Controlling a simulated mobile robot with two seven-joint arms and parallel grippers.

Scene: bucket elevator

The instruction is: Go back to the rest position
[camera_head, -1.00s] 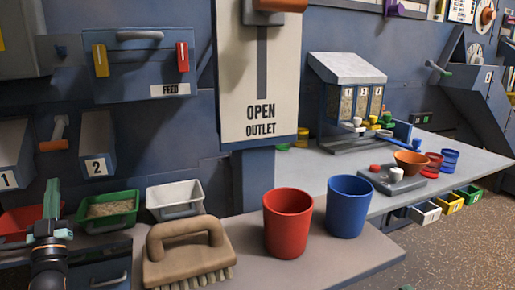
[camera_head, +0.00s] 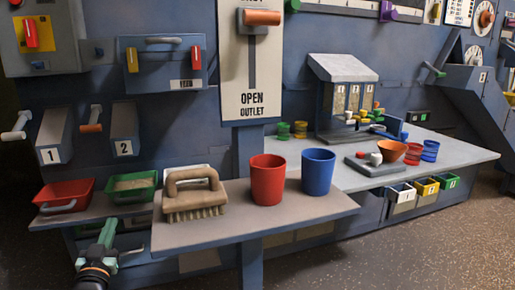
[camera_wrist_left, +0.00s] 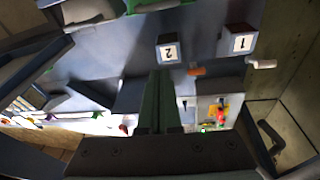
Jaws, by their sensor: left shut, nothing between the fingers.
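My left gripper (camera_head: 108,230) shows at the lower left of the head view, below the green bin and in front of the bench. Its green fingers (camera_wrist_left: 161,105) show close together in the left wrist view. It is shut with nothing between the fingers and apart from the objects on the bench. My right gripper is not in view.
A red bin (camera_head: 64,195), a green bin (camera_head: 133,189) and a brush (camera_head: 193,195) stand on the shelf near my left gripper. A red cup (camera_head: 267,180) and a blue cup (camera_head: 318,172) stand farther right. The floor (camera_head: 400,245) in front is clear.

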